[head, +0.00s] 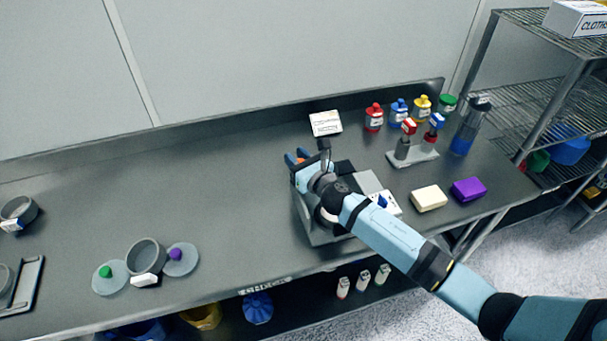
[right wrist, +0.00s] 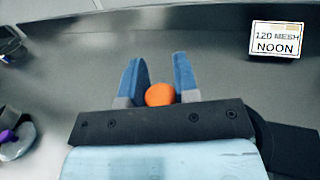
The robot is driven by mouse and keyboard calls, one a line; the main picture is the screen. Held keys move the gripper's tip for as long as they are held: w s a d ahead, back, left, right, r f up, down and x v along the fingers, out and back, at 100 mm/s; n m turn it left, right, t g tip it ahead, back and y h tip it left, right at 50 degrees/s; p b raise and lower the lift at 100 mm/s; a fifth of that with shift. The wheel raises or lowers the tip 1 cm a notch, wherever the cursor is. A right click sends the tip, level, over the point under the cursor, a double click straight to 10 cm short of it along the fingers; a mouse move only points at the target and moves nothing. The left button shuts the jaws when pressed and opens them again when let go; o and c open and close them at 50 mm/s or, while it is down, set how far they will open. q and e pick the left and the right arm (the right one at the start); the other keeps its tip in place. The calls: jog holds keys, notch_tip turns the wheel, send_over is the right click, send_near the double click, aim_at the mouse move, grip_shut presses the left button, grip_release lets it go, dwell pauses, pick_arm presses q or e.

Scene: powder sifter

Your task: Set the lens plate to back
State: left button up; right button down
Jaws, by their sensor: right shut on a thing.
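My right gripper (head: 297,157) reaches over a grey machine (head: 309,222) in the middle of the bench. In the right wrist view its two blue-tipped fingers (right wrist: 159,85) are closed on a round orange knob (right wrist: 160,95). What the knob is attached to is hidden by my gripper and wrist. I cannot pick out the lens plate for certain; much of the machine is covered by my arm. A white sign (head: 325,123) stands just behind the machine. In the right wrist view the sign (right wrist: 276,39) reads "120 MESH NOON". My left gripper is not in view.
Several colored-cap bottles (head: 398,112) and a grey rack (head: 413,157) stand at back right. A cream block (head: 429,198) and purple block (head: 468,189) lie nearer. A grey cup (head: 147,255) sits between two round lids at front left.

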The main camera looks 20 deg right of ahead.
jog(key=shift+w+r, duration=0.1)
jog(key=shift+w, duration=0.3)
jog(key=c, duration=0.9)
grip_release()
jog(key=shift+w, duration=0.15)
jog(key=shift+o, duration=0.2)
jog(key=b+v, duration=0.1)
jog(key=v, duration=1.3)
